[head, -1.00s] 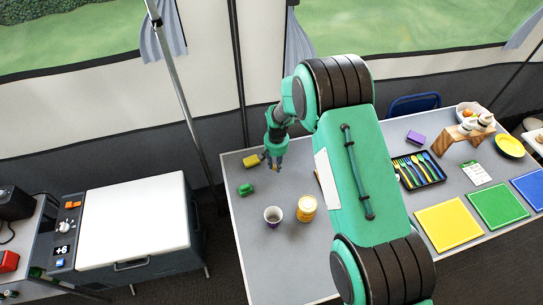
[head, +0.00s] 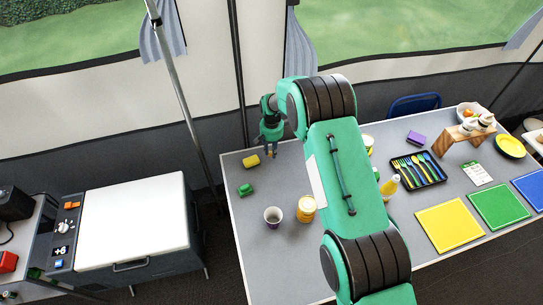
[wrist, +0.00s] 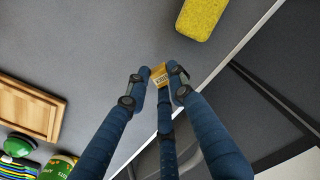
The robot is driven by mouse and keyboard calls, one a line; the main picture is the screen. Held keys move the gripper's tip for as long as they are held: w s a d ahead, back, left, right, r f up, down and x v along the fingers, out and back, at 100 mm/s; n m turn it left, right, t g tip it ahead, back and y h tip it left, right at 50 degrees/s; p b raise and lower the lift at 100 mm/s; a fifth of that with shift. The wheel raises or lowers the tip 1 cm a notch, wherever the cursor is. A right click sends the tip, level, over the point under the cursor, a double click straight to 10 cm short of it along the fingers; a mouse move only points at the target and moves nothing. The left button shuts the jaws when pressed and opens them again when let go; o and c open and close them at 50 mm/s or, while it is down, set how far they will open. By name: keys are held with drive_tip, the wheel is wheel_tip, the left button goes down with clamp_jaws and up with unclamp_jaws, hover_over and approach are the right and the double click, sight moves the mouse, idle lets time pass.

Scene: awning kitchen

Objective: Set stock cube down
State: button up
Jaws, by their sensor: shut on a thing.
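My gripper (wrist: 160,86) is shut on a small gold stock cube (wrist: 159,74) with dark print, pinched between its blue fingertips in the wrist view. In the head view my gripper (head: 270,148) is over the back left part of the grey table (head: 245,235), near its back edge. The cube is too small to make out clearly there. In the wrist view the cube appears over the grey table top, close to the table's edge. I cannot tell how high it is held.
A yellow sponge (head: 251,161) lies left of my gripper, and a green object (head: 245,190) lies in front of it. A wooden board (wrist: 30,108) shows in the wrist view.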

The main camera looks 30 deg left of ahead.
sight(271, 153)
drive_tip(key=shift+f, duration=0.1)
drive_tip(key=shift+f, duration=1.65)
drive_tip(key=shift+f+b, duration=0.15)
drive_tip(key=shift+b, duration=0.15)
drive_tip(key=o, duration=0.7)
drive_tip(key=shift+r+p, duration=0.65)
drive_tip(key=shift+r, duration=5.5)
